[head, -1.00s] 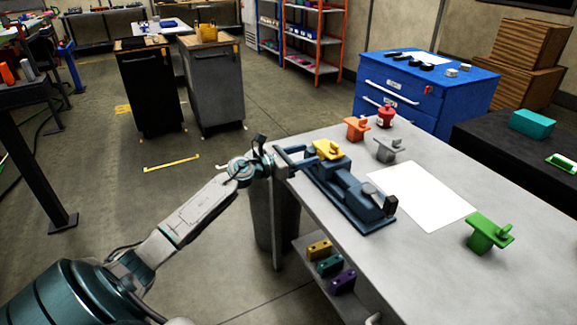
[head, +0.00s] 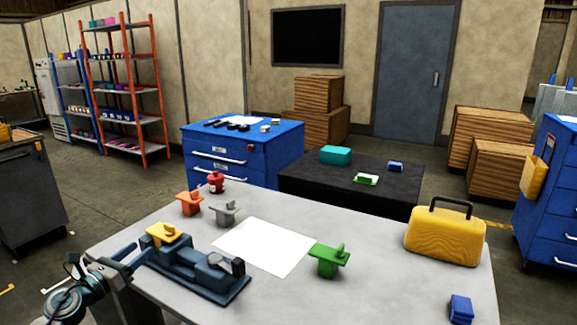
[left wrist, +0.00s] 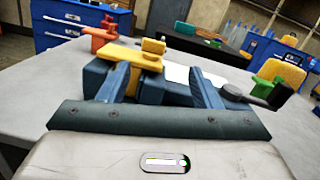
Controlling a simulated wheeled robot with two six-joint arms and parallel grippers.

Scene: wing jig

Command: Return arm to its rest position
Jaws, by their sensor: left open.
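My left gripper (head: 134,258) is at the lower left of the head view, beside the near left end of the blue jig (head: 205,275) on the grey table. In the left wrist view its two blue fingers (left wrist: 160,82) are spread apart, with nothing held between them. A yellow part (head: 166,235) sits on the jig; it also shows in the wrist view (left wrist: 122,57), just beyond the fingers. I cannot tell whether the fingers touch the jig. My right gripper is not in view.
Behind stand a blue cabinet (head: 238,157) and a black table (head: 350,184).

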